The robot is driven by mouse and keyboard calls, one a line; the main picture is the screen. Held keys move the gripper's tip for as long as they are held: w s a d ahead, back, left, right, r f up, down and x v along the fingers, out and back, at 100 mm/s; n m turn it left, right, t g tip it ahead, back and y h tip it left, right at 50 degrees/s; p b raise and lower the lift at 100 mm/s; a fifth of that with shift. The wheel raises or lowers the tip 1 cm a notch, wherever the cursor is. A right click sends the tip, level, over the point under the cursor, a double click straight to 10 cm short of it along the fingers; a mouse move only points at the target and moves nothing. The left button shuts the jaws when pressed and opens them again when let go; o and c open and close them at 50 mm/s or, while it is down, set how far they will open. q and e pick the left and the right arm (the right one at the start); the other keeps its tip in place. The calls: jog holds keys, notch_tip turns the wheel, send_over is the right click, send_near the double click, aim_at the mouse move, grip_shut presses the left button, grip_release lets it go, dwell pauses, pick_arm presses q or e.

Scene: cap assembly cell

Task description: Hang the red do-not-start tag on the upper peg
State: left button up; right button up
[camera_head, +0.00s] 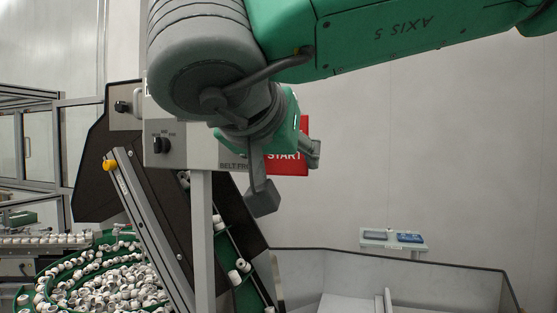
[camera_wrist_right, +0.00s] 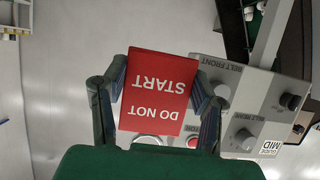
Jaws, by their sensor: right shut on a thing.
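My right gripper (camera_head: 292,168) comes in from the upper right of the head view and is shut on the red tag (camera_head: 301,128). In the right wrist view my right gripper (camera_wrist_right: 160,82) has one finger on each side edge of the tag (camera_wrist_right: 156,92), whose white words "DO NOT START" appear upside down. The tag overlaps the edge of the grey control box (camera_head: 179,155), also in the wrist view (camera_wrist_right: 262,104); I cannot tell whether they touch. I cannot make out the upper peg in either view. My left gripper is not in view.
The box stands on a grey post (camera_head: 203,240) and carries a black switch (camera_head: 161,145) and knobs. A green bowl of white caps (camera_head: 105,285) lies at lower left. A grey-walled bin (camera_head: 440,280) is at lower right. The wall area at right is clear.

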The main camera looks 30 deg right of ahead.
jog(key=shift+w+d+f+b, duration=0.15)
jog(key=shift+w+d+b, duration=0.25)
jog(key=shift+w+d, duration=0.55)
jog(key=shift+w+d+f+b, duration=0.1)
jog(key=shift+w+d+b, duration=0.3)
jog(key=shift+w+d, duration=0.45)
jog(key=shift+w+d+f+p, duration=0.25)
jog(key=shift+d+f+p, duration=0.15)
jog(key=shift+d+p, duration=0.25)
jog(key=o, duration=1.2)
jog(key=shift+o, duration=0.2)
